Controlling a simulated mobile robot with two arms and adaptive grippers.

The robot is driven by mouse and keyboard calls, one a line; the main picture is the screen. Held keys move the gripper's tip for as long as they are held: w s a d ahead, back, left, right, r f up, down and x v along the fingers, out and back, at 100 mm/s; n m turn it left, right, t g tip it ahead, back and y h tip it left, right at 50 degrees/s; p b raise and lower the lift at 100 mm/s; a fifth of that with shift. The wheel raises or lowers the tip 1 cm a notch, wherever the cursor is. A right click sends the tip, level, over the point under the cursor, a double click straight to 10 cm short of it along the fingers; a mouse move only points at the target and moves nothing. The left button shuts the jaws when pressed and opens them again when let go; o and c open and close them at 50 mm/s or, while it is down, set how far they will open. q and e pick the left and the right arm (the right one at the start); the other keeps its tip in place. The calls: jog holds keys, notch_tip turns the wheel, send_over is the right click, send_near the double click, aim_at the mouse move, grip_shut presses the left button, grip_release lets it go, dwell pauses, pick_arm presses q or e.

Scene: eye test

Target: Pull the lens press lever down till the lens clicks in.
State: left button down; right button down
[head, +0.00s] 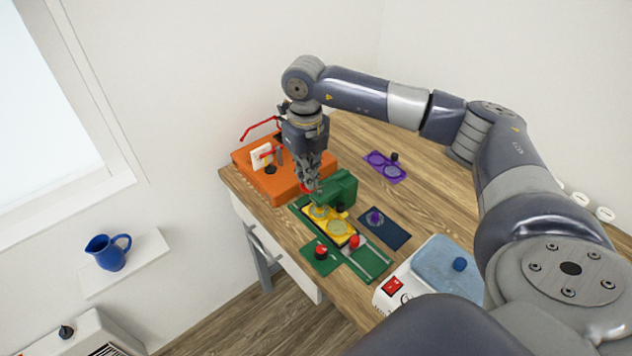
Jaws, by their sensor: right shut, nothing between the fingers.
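The lens press is green, with a blocky head (337,189) over a long green base (361,266) on the wooden table. A yellow spectacle-like frame (338,229) with round lenses lies on the base under the head. My right gripper (312,186) points down, shut and empty, at the left side of the press head. A small red part (305,188) shows right at its fingertips; it may be the lever's end, but the fingers hide most of it. I cannot tell whether they touch it. My left gripper is out of view.
An orange box (277,186) with a white card (262,156) stands behind-left of the press. A red knob (321,252) and a red ball (354,241) sit near the front. A purple lens tray (383,171), a dark blue mat (394,236) and a blue-topped white device (440,260) lie right.

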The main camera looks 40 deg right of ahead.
jog(key=shift+f+b, duration=1.55)
jog(key=shift+f, duration=0.55)
jog(key=shift+r, duration=0.1)
dwell(0.5)
jog(key=shift+r+p, duration=2.75)
jog(key=shift+r, duration=1.6)
